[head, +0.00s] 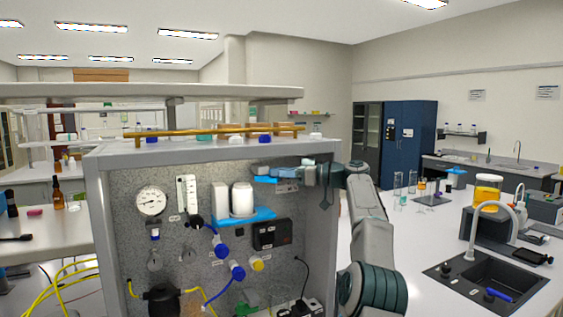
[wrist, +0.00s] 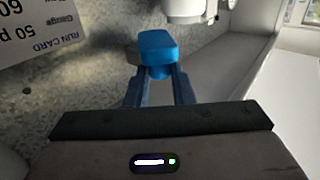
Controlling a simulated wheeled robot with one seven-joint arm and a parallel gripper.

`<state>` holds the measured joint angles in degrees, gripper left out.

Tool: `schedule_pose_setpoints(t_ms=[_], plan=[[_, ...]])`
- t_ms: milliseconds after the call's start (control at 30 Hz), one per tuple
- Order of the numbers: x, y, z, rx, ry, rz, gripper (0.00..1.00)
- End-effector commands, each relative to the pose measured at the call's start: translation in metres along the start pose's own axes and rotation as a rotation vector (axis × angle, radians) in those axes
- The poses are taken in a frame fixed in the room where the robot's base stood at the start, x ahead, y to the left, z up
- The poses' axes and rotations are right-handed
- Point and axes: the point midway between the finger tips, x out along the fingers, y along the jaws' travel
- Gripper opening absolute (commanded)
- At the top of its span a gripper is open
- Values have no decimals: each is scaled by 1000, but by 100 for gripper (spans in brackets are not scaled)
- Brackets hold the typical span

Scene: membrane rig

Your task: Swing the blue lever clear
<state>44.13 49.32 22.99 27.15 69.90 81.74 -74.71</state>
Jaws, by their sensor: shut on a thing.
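The blue lever (head: 265,179) is on the upper part of the rig's speckled panel, just right of the white canisters. In the wrist view the lever's blue end (wrist: 157,46) shows as a rounded block just beyond my fingertips. My gripper (head: 284,172) reaches in from the right and is close to the panel face. Its two fingers show in the wrist view (wrist: 158,80), shut on the blue lever with the block standing out past their tips. The lever's pivot and the gripped part are mostly hidden by the fingers.
Two white canisters (head: 241,201) sit on a blue bracket left of the lever. A black box (head: 272,235) is below. A printed run card (wrist: 38,35) is on the panel. The rig's grey frame (head: 322,215) borders the panel at right. A sink (head: 487,275) is in the right bench.

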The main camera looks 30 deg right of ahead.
Motion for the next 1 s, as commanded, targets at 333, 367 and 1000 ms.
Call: schedule_pose_setpoints(t_ms=[333, 367, 1000], plan=[[0, 1, -2, -2, 2, -30, 0], [0, 1, -2, -2, 2, -30, 0], [0, 2, 0, 0, 0, -30, 43]])
